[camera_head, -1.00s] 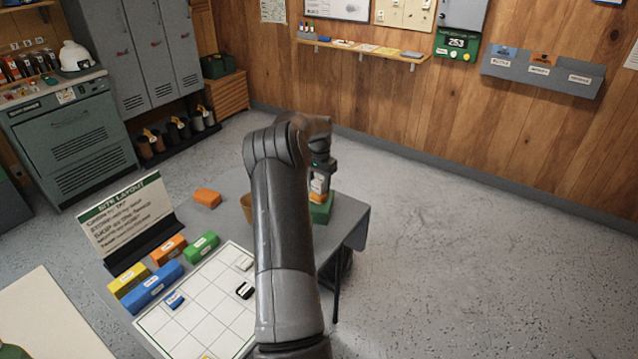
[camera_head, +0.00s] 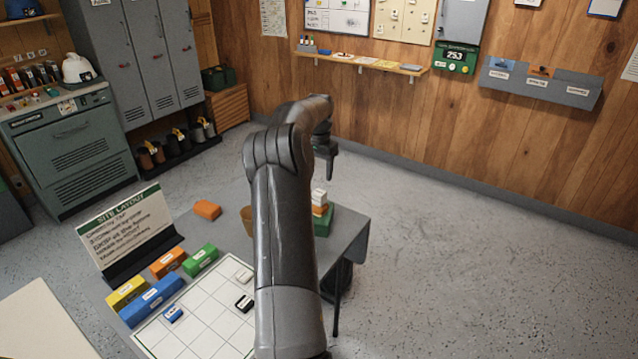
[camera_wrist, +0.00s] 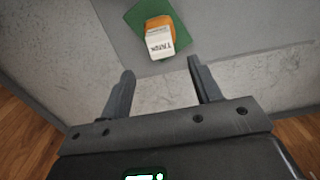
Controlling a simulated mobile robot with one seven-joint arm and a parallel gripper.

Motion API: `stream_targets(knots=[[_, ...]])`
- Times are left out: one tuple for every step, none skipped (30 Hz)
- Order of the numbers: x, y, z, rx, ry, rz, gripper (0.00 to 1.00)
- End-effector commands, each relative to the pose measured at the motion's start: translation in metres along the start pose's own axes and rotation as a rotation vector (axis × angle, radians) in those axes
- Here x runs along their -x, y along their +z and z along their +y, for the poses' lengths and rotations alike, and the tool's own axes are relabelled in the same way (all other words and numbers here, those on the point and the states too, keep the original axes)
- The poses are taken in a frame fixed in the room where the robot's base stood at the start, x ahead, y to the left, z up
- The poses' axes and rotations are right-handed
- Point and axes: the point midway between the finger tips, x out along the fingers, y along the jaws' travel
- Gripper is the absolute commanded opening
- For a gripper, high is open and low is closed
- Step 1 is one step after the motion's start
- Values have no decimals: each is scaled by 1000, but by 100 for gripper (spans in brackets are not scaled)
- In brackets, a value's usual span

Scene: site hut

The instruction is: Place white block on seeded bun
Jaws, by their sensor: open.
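A white block (camera_head: 319,196) with dark lettering on its side sits on top of an orange-tan piece (camera_head: 319,209) on a green base (camera_head: 323,225) near the table's right edge. The wrist view also shows the white block (camera_wrist: 160,43), the orange piece (camera_wrist: 158,23) and the green base (camera_wrist: 131,21), ahead of the fingers. I cannot tell whether the orange-tan piece is the seeded bun; no seeds can be made out. My gripper (camera_wrist: 160,75) is open and empty, raised above the stack and apart from it. My arm hides part of the table.
A white grid board (camera_head: 200,318) bears small blocks. Blue (camera_head: 150,302), yellow (camera_head: 125,292), orange (camera_head: 167,262) and green (camera_head: 200,260) blocks lie beside it, before a sign (camera_head: 125,230).

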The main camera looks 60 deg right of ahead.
Motion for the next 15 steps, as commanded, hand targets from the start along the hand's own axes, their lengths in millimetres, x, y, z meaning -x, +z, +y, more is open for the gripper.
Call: stream_targets(knots=[[7,-1,0,0,-1,3,58],[10,0,0,0,-1,2,58],[13,0,0,0,0,1,58],[15,0,0,0,0,1,58],[16,0,0,0,0,1,58],[17,0,0,0,0,1,58],[18,0,0,0,0,1,58],[18,0,0,0,0,1,58],[18,0,0,0,0,1,58],[18,0,0,0,0,1,58],[19,0,0,0,-1,1,58],[20,2,-1,3,-2,1,58],[22,4,-2,7,-5,2,58],[26,7,-4,14,-8,3,58],[32,14,-8,26,-15,6,58]])
